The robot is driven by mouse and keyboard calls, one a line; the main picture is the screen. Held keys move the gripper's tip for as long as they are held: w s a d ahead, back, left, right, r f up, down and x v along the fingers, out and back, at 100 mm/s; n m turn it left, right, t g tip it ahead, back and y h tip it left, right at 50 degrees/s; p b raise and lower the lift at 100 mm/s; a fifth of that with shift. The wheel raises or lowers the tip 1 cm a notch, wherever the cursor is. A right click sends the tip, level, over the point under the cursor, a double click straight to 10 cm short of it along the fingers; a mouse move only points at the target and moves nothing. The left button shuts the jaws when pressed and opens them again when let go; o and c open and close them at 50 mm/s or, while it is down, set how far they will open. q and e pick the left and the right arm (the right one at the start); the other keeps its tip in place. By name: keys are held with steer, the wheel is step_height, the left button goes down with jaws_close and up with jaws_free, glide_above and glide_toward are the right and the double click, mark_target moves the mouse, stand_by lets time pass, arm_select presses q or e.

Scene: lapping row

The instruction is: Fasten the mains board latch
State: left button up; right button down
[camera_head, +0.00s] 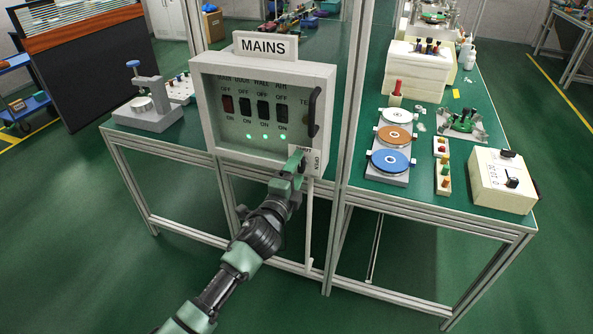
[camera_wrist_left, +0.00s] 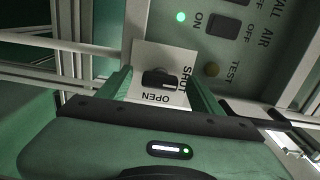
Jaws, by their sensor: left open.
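The mains board (camera_head: 327,75) is a pale box with a MAINS sign, a row of switches and a black handle at its right. Its latch is a dark knob (camera_wrist_left: 160,79) on a white plate (camera_wrist_left: 147,53) marked SHUT and OPEN. In the wrist view the knob lies lengthwise, one end towards SHUT; I cannot tell which end points. My left gripper (camera_head: 298,162) is at the board's lower right corner and covers the knob in the head view. In the wrist view its open green fingers stand either side of the knob, apparently clear of it. My right gripper is not in view.
A frame post (camera_head: 348,120) stands just right of the board. The bench to the right holds a plate with coloured discs (camera_head: 388,161) and a cream box (camera_head: 502,182). A gauge stand (camera_head: 147,115) is left of the board. The floor in front is clear.

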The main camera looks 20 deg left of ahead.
arm_select(q)
steer(key=shift+s, duration=0.15)
steer(key=s, duration=0.7)
steer(key=shift+s+a, duration=0.15)
steer(key=shift+s, duration=0.15)
steer(key=shift+f, duration=0.1)
steer(key=s+a+f+n+g, duration=0.1)
steer(key=s+f+n+g, duration=0.15)
steer(key=f, duration=0.85)
steer(key=s+a+f+n+g, duration=0.1)
steer(key=s+f+n+g, duration=0.15)
steer(key=f, duration=0.95)
steer(key=s+f+n+g, duration=0.35)
steer(key=s+f, duration=0.75)
steer(key=f, duration=0.4)
steer(key=s+f+n+g, duration=0.2)
steer(key=s+f, duration=0.4)
steer(key=s, duration=0.6)
steer(key=s+f+n+g, duration=0.3)
steer(key=s+f, duration=0.3)
steer(key=s, duration=0.6)
steer(key=s+f+n+g, duration=0.2)
steer(key=s+f, duration=0.4)
steer(key=s, duration=0.5)
steer(key=shift+s+a+f+g+y+p, duration=0.35)
steer(key=shift+s+a+g, duration=0.1)
steer(key=shift+g, duration=0.3)
